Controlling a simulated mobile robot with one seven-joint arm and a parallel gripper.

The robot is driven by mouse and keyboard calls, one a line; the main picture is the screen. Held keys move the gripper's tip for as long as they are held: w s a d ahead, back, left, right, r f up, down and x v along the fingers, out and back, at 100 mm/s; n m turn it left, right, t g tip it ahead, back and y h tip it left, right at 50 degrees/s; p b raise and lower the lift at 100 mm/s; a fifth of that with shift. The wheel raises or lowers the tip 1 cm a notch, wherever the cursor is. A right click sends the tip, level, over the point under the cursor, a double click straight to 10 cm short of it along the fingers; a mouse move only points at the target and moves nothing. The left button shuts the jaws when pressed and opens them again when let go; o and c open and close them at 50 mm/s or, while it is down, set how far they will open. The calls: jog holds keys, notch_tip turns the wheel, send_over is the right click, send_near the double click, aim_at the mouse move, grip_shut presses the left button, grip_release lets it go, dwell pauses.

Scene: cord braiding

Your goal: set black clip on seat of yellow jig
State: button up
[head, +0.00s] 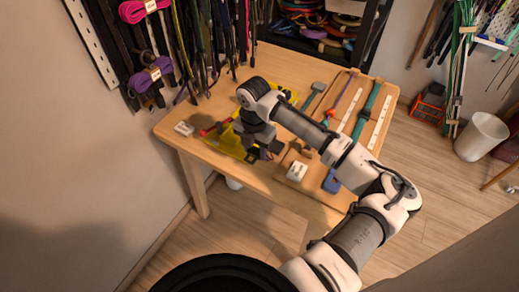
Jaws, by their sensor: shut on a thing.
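The yellow jig (229,141) lies on the wooden table, partly covered by my arm. My gripper (265,153) points down over the near right part of the jig. It is shut on a small dark thing, which I take to be the black clip, though it blends with the dark fingers. The seat of the jig is not clearly visible behind the gripper and wrist. I cannot tell whether the clip touches the jig.
A wooden board (351,105) with straps and white strips lies right of the jig. A white block (297,171) and a blue piece (332,182) are near the front edge. A small white piece (184,128) lies at left. Cords hang on the wall behind.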

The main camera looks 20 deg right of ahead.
jog(key=shift+w+a+p, duration=0.15)
jog(key=shift+w+a, duration=1.05)
jog(key=shift+w, duration=0.35)
jog(key=shift+w+a+p, duration=0.15)
jog(key=shift+w+a, duration=1)
jog(key=shift+w, duration=0.35)
jog(key=shift+w+a+p, duration=0.15)
jog(key=shift+w+a, duration=1.05)
jog(key=shift+w, duration=0.35)
jog(key=shift+w+d+b, duration=0.2)
jog(key=shift+w+d, duration=0.8)
jog(key=shift+d, duration=0.25)
jog(key=shift+w+d+b, duration=0.2)
jog(key=shift+w+d, duration=0.75)
jog(key=shift+d, duration=0.3)
jog(key=shift+r+p, duration=0.1)
jog(key=shift+p, duration=0.25)
jog(key=shift+f, duration=0.25)
jog(key=shift+f+b, duration=0.4)
jog(key=shift+f, duration=0.25)
jog(key=shift+f, duration=0.15)
